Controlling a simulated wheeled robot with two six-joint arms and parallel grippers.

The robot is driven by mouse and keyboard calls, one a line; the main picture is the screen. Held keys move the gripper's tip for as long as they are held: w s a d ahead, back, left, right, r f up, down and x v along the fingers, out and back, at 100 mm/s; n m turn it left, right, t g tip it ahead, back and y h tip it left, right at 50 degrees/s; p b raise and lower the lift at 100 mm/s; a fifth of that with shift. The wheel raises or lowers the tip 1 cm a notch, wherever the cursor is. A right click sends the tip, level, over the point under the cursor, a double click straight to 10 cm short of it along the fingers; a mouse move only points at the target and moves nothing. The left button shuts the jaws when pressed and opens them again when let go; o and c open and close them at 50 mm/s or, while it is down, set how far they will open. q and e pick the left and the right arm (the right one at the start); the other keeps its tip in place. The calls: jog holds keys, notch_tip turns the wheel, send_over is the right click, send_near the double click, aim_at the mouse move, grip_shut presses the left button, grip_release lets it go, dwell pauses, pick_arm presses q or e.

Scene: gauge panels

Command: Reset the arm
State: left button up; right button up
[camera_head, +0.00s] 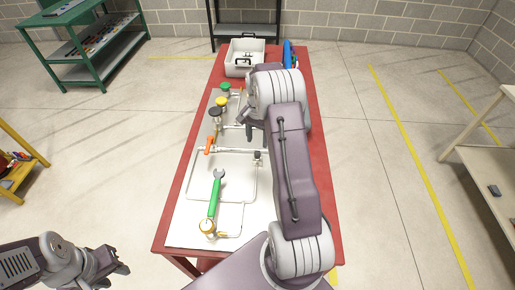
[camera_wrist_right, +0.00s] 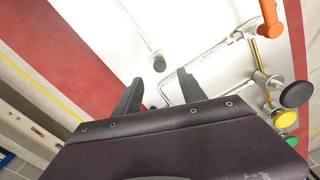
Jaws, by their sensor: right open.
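My right arm reaches forward over the red table (camera_head: 322,180). My right gripper (camera_head: 246,122) is above the white gauge panel (camera_head: 186,222), partly hidden by its own wrist. In the right wrist view this gripper (camera_wrist_right: 160,92) is open, with nothing between its fingers. A small dark knob (camera_wrist_right: 159,64) on the panel shows just beyond the fingertips. My left gripper (camera_head: 120,262) is low at the left, off the table and apart from everything; its finger gap is unclear.
The panel carries pipes, an orange handle (camera_head: 209,145), a yellow knob (camera_head: 221,102) and a green knob (camera_head: 225,87). A green-handled wrench (camera_head: 214,198) lies near the front. A grey bin (camera_head: 233,70) stands at the far end.

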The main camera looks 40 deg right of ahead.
jog(key=shift+r, duration=0.85)
jog(key=a+r+n+t, duration=0.1)
jog(key=a+r+n, duration=0.15)
jog(key=a, duration=0.45)
jog(key=a+r+n, duration=0.1)
jog(key=a+r, duration=0.3)
jog(key=a, duration=0.2)
jog(key=s+a+f+n, duration=0.2)
jog(key=s+a+n, duration=0.2)
jog(key=s, duration=0.4)
jog(key=s+a+f+n, duration=0.3)
jog(key=s+a+n, duration=0.1)
jog(key=s, duration=0.5)
jog(key=shift+n, duration=0.35)
